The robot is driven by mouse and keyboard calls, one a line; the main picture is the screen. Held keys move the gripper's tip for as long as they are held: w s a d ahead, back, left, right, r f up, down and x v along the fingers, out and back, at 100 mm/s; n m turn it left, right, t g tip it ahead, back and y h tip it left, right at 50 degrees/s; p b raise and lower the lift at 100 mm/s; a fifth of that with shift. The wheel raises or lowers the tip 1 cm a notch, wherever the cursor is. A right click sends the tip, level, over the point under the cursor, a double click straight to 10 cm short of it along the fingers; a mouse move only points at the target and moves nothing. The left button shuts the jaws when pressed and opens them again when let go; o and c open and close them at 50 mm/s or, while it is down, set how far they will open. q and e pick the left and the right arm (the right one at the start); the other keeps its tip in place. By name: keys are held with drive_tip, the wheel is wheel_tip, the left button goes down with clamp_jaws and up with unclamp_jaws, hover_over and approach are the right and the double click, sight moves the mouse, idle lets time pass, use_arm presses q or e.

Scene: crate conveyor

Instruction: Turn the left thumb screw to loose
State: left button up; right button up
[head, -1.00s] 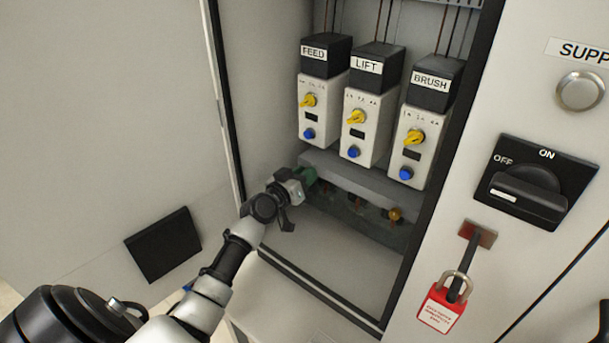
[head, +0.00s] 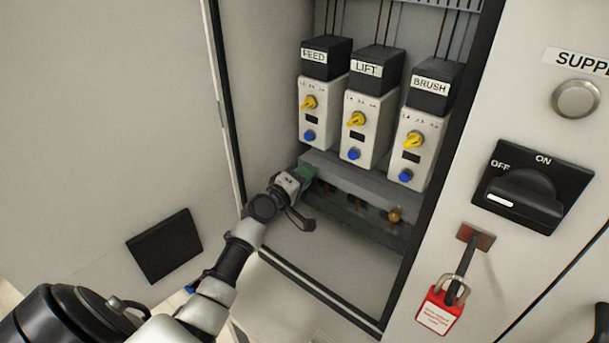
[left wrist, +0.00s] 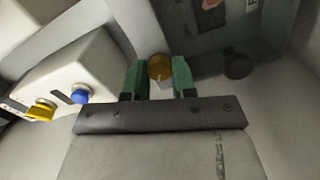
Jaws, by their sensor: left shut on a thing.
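The left thumb screw is a round brass knob (left wrist: 159,68) in the left wrist view, between the green fingertips of my left gripper (left wrist: 159,80). The gripper is shut on it. In the head view my left gripper (head: 304,174) is at the left end of the terminal strip low in the cabinet, and it hides the left screw there. Another brass thumb screw (head: 394,215) shows at the right end of the strip. My right gripper is not in view.
Above the strip stand three white units labelled FEED (head: 315,112), LIFT (head: 366,130) and BRUSH (head: 410,147), with yellow knobs and blue buttons. The cabinet's side wall is close on the left. A rotary switch (head: 525,190) and a red padlock (head: 440,308) are on the right panel.

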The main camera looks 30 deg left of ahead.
use_arm(q)
drive_tip(key=n+p, duration=0.9)
drive_tip(key=n, duration=1.5)
drive_tip(key=shift+d+f+p, duration=0.1)
drive_tip(key=shift+f+p, duration=0.05)
drive_tip(key=shift+p, duration=0.25)
drive_tip(key=o, duration=0.9)
drive_tip(key=s, duration=0.7)
drive_tip(key=s+b, duration=0.1)
drive_tip(key=s, duration=0.2)
drive_tip(key=shift+s+a, duration=0.4)
